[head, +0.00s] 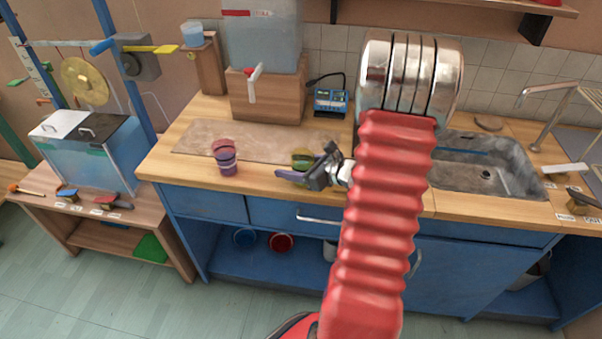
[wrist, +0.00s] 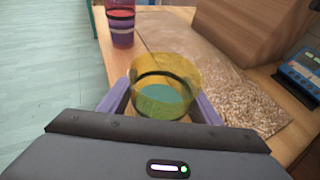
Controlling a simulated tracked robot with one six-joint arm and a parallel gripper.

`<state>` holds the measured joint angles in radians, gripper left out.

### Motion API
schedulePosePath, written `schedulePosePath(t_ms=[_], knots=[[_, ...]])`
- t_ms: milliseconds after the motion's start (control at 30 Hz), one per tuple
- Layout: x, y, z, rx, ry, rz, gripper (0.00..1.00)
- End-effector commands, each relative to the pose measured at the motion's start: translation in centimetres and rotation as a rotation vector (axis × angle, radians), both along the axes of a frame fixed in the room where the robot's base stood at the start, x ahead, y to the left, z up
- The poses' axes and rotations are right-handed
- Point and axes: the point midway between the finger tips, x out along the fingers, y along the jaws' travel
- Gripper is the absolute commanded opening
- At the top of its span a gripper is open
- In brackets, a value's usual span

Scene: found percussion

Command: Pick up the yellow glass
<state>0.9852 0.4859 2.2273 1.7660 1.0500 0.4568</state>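The yellow glass (wrist: 165,76) is see-through with a dark band, and something greenish-blue shows in its lower part. In the wrist view it sits between the two purple fingers of my gripper (wrist: 163,100), one on each side. The fingers are apart; contact with the glass is not clearly visible. In the head view the yellow glass (head: 302,156) is on the wooden counter, its lower part hidden behind a purple finger of my gripper (head: 296,174).
A red and purple glass (head: 224,158) stands to the left on the counter (head: 188,130), near its front edge; it also shows in the wrist view (wrist: 121,25). A wooden block (head: 268,98) and a blue device (head: 330,102) are behind. The sink (head: 465,165) is right.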

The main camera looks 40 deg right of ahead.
Motion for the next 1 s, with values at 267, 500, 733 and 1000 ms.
schedulePosePath(t_ms=[267,500,733,1000], knots=[[0.0,0.01,0.0,0.0,0.0,0.0,0.38],[0.01,0.02,0.0,0.0,0.0,0.0,0.21],[0.03,0.01,0.04,-0.001,-0.001,0.0,0.16],[0.03,0.01,0.24,-0.001,-0.001,0.0,0.16]])
